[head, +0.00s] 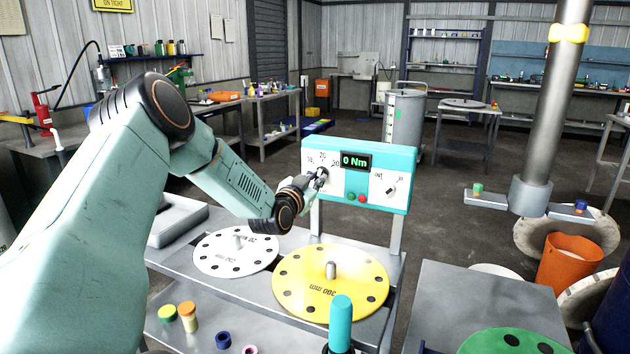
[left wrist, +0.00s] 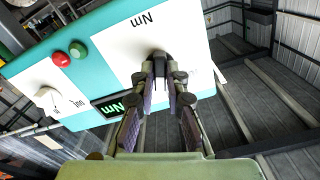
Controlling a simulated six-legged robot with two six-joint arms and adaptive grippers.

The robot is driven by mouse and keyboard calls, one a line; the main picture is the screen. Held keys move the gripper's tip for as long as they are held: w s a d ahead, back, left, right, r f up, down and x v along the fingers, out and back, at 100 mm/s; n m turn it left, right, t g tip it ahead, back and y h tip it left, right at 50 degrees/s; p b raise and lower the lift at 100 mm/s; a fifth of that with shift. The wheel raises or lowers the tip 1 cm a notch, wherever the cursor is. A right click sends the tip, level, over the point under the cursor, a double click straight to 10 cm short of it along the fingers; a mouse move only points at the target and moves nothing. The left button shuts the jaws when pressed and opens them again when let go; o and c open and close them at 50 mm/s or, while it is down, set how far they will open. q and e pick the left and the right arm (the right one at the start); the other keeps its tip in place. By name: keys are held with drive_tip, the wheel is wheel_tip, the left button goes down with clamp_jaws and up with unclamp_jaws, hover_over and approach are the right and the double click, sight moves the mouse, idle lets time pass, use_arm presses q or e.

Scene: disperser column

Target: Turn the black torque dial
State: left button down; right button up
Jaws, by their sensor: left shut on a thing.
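The control panel (head: 400,200) is a teal box with a white face, standing on posts behind the bench. Its display (head: 356,161) reads 0 Nm. The black torque dial (left wrist: 158,57) is on the panel's Nm side, mostly hidden behind my fingers. My left gripper (head: 318,178) is at the dial in the head view, and it also shows in the left wrist view (left wrist: 161,72). Its fingertips are shut on the dial, one on each side. A second small knob (head: 391,189) is on the right of the panel. My right gripper is not in view.
A white disc (head: 215,255) and a yellow disc (head: 300,285) lie on the bench below the panel. Red (head: 362,198) and green (head: 351,196) buttons sit beneath the display. A steel column (head: 556,110) stands at the right. Small jars and a teal-handled tool are at the front.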

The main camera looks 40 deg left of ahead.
use_arm(q)
drive_tip(key=n+b, duration=0.1)
drive_tip(key=n, duration=0.2)
drive_tip(key=shift+r+n, duration=0.1)
drive_tip(key=shift+n, duration=0.3)
drive_tip(key=n, duration=0.2)
drive_tip(key=shift+n+b, duration=0.4)
drive_tip(key=n+b, duration=0.1)
drive_tip(key=n, duration=0.2)
drive_tip(key=shift+n+b, duration=0.3)
drive_tip(key=shift+r+n+b, duration=0.1)
drive_tip(key=shift+n+b, duration=0.85)
drive_tip(key=shift+n, duration=0.95)
drive_tip(key=c, duration=1.4)
unclamp_jaws()
drive_tip(key=shift+o, duration=0.2)
drive_tip(key=shift+d, duration=0.1)
